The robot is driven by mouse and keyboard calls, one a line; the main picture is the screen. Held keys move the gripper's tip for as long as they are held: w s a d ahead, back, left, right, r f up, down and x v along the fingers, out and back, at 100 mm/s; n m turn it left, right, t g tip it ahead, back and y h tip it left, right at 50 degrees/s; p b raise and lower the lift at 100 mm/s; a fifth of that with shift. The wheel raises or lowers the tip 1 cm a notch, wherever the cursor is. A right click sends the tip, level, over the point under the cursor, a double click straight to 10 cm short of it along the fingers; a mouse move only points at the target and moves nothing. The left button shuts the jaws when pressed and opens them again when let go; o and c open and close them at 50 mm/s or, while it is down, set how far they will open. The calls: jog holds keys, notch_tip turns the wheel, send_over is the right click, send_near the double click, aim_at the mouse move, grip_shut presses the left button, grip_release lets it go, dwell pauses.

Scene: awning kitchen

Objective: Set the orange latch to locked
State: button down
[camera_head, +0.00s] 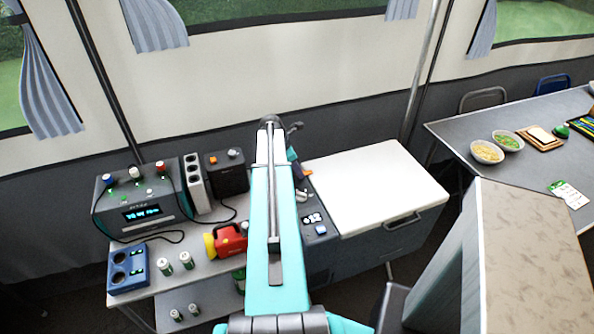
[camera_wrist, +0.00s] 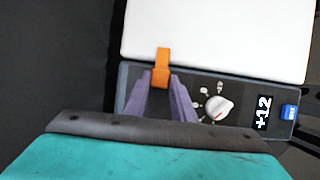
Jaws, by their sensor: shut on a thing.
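The orange latch (camera_wrist: 162,66) sits at the edge of a white-lidded cooler box, and its upper part overlaps the white lid (camera_wrist: 215,35) in the wrist view. My gripper (camera_wrist: 161,84) has its two purple fingers closed around the lower end of the latch. In the head view my gripper (camera_head: 301,170) is at the left end of the cooler lid (camera_head: 375,185), mostly hidden behind my arm. A small orange bit of the latch (camera_head: 308,172) shows there. The lid lies flat and looks closed. I cannot tell the latch's exact setting.
The cooler's panel has a white dial (camera_wrist: 219,107), a +12 display (camera_wrist: 263,112) and a blue switch (camera_wrist: 289,111) right of the latch. A table (camera_head: 465,130) with bowls is at right.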

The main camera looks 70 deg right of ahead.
jog(key=shift+s+d, duration=0.15)
jog(key=shift+s, duration=0.15)
jog(key=c, duration=1.5)
grip_release()
jog(key=shift+w, duration=0.1)
jog(key=shift+r, duration=0.1)
jog(key=shift+w+a+r, duration=0.25)
jog(key=shift+r, duration=0.15)
jog(key=shift+b+v, duration=1.05)
jog(key=shift+v, duration=5.3)
